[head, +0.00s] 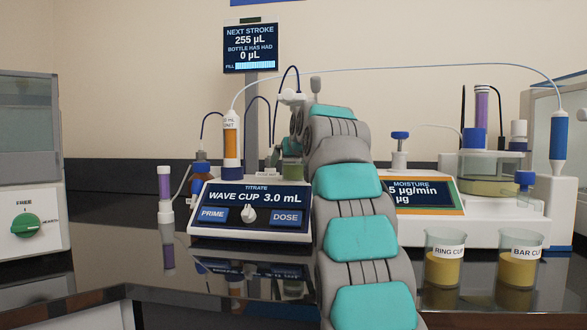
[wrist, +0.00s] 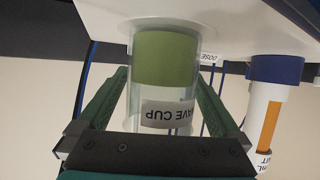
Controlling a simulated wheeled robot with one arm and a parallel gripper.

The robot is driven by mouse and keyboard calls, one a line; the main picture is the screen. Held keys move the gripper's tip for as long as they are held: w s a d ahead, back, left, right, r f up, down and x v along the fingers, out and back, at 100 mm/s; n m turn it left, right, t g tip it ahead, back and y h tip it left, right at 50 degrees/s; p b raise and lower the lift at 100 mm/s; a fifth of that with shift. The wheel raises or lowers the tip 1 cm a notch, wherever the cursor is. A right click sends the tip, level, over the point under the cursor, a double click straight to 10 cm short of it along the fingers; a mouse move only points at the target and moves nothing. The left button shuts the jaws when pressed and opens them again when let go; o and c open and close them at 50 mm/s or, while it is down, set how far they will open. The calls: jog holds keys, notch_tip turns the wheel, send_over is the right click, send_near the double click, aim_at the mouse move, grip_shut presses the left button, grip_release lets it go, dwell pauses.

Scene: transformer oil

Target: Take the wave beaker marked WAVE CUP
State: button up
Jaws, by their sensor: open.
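The wave beaker (wrist: 165,62) is a clear cup with green liquid and a "WAVE CUP" label. It appears upside down in the wrist view, with its base against a white surface. My gripper (wrist: 160,85) is open, with one green finger on each side of the beaker. I cannot tell whether either finger touches the glass.
The titrator console (head: 250,203) reads "WAVE CUP 3.0 mL". The ring cup (head: 443,268) and bar cup (head: 518,267) stand on the dark bench at right. An orange-filled burette (head: 230,140) stands left of the beaker. A thin tube arches overhead to the moisture instrument (head: 425,195).

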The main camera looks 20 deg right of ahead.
grip_shut()
dwell(0.8)
jog(key=shift+r, duration=0.1)
